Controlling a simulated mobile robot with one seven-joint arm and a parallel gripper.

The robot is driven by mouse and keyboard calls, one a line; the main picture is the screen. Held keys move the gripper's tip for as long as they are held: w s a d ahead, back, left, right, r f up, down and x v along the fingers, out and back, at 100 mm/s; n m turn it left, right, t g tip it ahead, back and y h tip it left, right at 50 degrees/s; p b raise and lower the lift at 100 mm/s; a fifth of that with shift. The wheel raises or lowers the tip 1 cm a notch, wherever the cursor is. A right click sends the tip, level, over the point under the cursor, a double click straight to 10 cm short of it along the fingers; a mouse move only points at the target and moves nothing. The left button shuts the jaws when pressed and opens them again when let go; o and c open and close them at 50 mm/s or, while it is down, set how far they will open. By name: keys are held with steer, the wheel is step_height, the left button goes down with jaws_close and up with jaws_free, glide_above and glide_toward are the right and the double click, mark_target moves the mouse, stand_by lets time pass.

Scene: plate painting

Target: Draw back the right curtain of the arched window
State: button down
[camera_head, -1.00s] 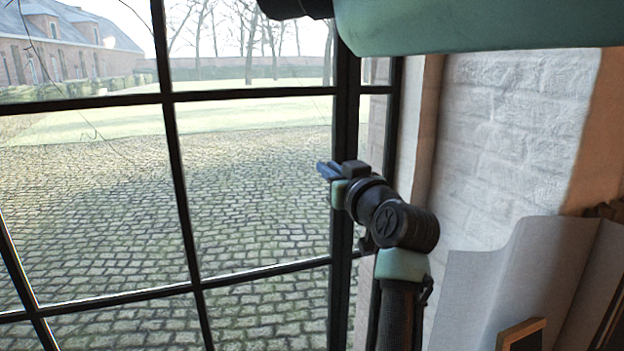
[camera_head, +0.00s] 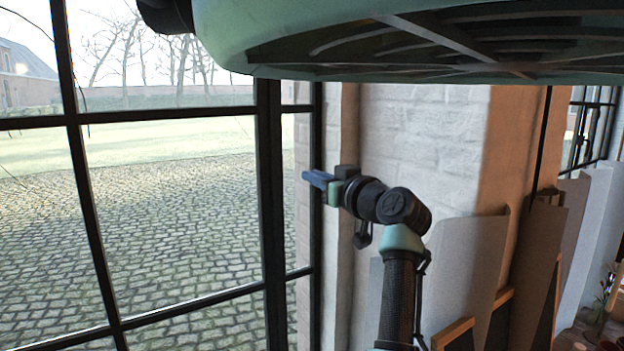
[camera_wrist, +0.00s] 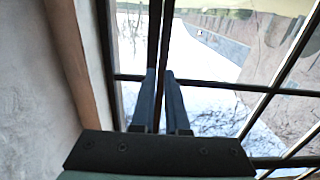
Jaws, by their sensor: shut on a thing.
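My gripper (camera_head: 308,177) is in front of the right edge of the window (camera_head: 190,200) in the head view, its blue fingers pointing left. In the wrist view my gripper (camera_wrist: 160,85) has its two blue fingers close together, with a narrow gap. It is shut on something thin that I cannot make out. A dark upright window bar (camera_wrist: 154,35) lies in line with the gap, and I cannot tell whether the fingers touch it. No curtain cloth can be made out in either view, and the window's arch is out of view.
A white brick wall (camera_head: 415,140) stands right of the window. Grey sheets (camera_head: 465,260) and wood-edged boards (camera_head: 455,333) lean at the lower right. A second window (camera_head: 592,125) shows at the far right. Cobbles and grass lie outside the glass.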

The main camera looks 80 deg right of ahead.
steer(key=shift+s, duration=0.1)
steer(key=c, duration=0.9)
jaws_free()
steer(key=shift+d, duration=0.1)
steer(key=b+v, duration=0.4)
steer(key=v, duration=0.9)
steer(key=shift+b, duration=0.3)
